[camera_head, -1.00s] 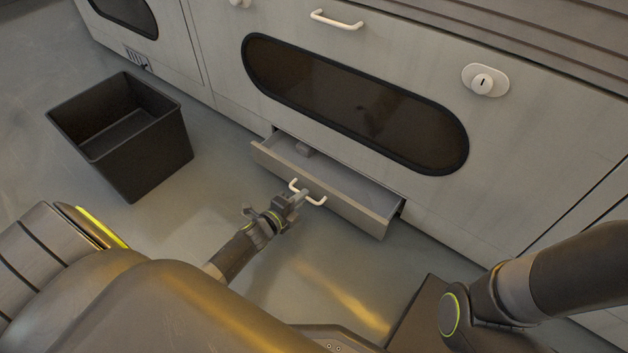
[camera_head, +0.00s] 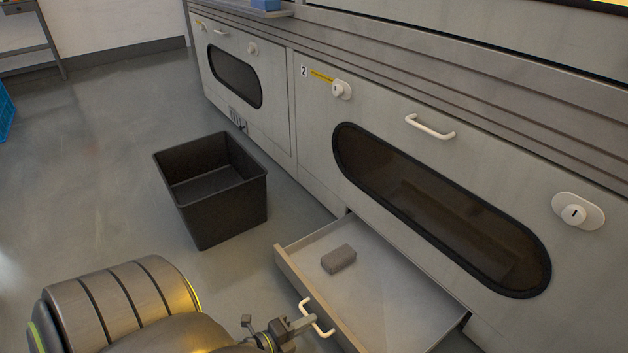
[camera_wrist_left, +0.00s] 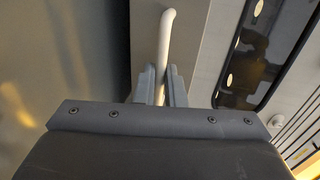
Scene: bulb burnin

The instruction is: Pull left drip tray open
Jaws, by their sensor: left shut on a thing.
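The drip tray (camera_head: 385,290) is a shallow grey drawer at the foot of the cabinet, and it stands well out from the front. A small grey block (camera_head: 338,259) lies in it. Its white handle (camera_head: 316,318) is on the front panel. My left gripper (camera_head: 303,322) is shut on this handle. In the left wrist view the white handle (camera_wrist_left: 166,40) runs between the two fingers (camera_wrist_left: 160,88). My right gripper is not in view.
A black open bin (camera_head: 225,205) stands on the floor left of the tray. The cabinet (camera_head: 310,120) above has a dark oval window (camera_head: 440,210), a white handle (camera_head: 430,127) and white round locks. Floor is clear beyond the bin.

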